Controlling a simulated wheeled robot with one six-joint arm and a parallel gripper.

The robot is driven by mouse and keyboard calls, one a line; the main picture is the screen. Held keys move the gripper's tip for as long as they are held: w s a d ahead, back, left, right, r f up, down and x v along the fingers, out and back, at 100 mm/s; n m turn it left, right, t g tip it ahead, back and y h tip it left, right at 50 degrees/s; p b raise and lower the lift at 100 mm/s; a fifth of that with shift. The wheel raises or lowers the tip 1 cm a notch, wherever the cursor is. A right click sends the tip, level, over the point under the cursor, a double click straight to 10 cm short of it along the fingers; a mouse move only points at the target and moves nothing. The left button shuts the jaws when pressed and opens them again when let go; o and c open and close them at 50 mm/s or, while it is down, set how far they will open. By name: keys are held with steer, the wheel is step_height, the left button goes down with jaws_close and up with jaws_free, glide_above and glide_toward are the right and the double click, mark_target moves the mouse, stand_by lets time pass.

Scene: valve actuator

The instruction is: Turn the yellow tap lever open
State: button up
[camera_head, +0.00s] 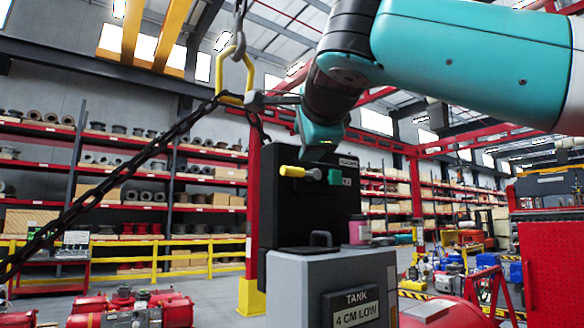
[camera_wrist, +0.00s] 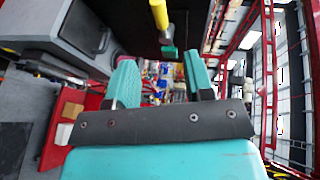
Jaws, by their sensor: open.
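The yellow tap lever (camera_head: 292,171) sticks out to the left from the front of a black cabinet (camera_head: 285,215) in the head view. A small green block (camera_head: 335,176) is at the right of the tap. In the wrist view the yellow lever (camera_wrist: 159,14) shows at the top edge, beyond my fingertips, with the green block (camera_wrist: 168,51) below it. My gripper (camera_wrist: 157,65) is open, with two teal fingers apart and nothing between them. In the head view my gripper (camera_head: 318,152) is just above the tap; its fingertips are hard to make out there.
A grey tank (camera_head: 300,290) with a "TANK 4 CM LOW" sign (camera_head: 356,306) stands in front of the cabinet. A pink container (camera_head: 358,230) stands on it. A dark chain (camera_head: 110,180) and yellow hook ring (camera_head: 232,75) hang left of my wrist. A red panel (camera_head: 550,270) stands right.

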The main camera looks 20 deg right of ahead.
mark_target(293, 169)
steer(key=p+x, duration=0.5)
steer(key=x, duration=0.8)
steer(key=shift+w+r, duration=0.1)
steer(key=shift+w, duration=0.1)
steer(key=shift+w+f, duration=0.25)
steer(key=shift+w, duration=0.1)
steer(key=shift+c, duration=0.2)
jaws_close()
